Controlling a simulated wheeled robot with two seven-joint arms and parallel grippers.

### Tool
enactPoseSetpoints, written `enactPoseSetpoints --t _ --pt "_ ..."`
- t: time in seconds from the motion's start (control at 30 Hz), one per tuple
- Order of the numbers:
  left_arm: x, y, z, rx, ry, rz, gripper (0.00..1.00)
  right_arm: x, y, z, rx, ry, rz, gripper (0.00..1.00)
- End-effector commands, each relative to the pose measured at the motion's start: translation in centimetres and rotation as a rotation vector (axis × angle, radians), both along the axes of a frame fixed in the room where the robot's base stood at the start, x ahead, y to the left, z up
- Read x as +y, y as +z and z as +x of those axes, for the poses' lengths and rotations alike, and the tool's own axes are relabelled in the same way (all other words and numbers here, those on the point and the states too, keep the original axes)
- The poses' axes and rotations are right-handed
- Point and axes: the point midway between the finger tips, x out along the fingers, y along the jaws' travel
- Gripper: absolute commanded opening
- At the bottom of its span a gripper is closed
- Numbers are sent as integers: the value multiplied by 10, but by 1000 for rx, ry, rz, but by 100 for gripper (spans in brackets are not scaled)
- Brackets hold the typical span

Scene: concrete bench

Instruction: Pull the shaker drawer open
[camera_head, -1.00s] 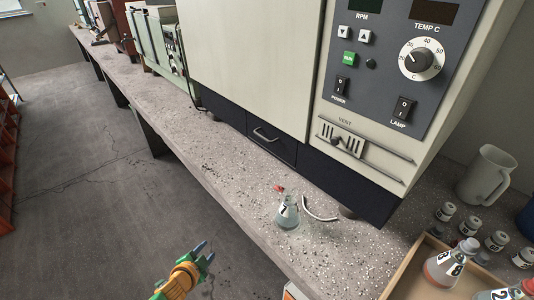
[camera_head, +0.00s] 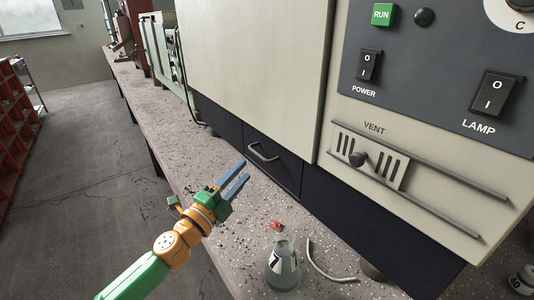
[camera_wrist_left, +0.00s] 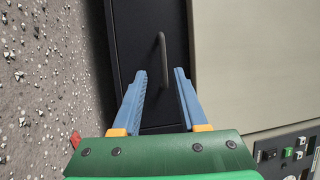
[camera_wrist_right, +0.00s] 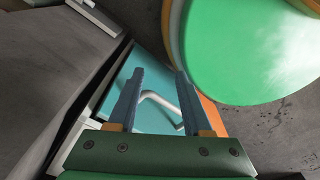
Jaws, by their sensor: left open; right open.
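The shaker drawer (camera_head: 271,158) is a dark front panel low in the big cream machine, and it looks shut. Its grey bar handle (camera_head: 262,152) also shows in the left wrist view (camera_wrist_left: 162,62). My left gripper (camera_head: 240,174) is open and empty, just in front of the drawer and a little left of and below the handle. In the left wrist view its blue fingertips (camera_wrist_left: 158,72) lie on either side of the handle's near end, apart from it. My right gripper (camera_wrist_right: 158,75) is open and shows only in its wrist view, over a teal surface with a pale bar.
A vent slider (camera_head: 358,159) and switches are on the right panel. Open floor lies left.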

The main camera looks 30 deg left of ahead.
Motion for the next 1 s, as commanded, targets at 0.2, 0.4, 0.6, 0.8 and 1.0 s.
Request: enactPoseSetpoints --t 0.2,0.4,0.6,0.8,1.0 --pt "0 8 31 -5 0 -1 42 0 3 -4 7 0 -1 50" --pt "1 11 59 -2 2 -2 42 0 5 -6 11 0 -1 50" --pt "1 11 69 1 1 -1 42 0 6 -5 11 0 -1 50" --pt "1 11 69 1 1 -1 42 0 6 -5 10 0 -1 50" --pt "1 11 69 1 1 -2 0 0 6 -4 8 0 -1 50"
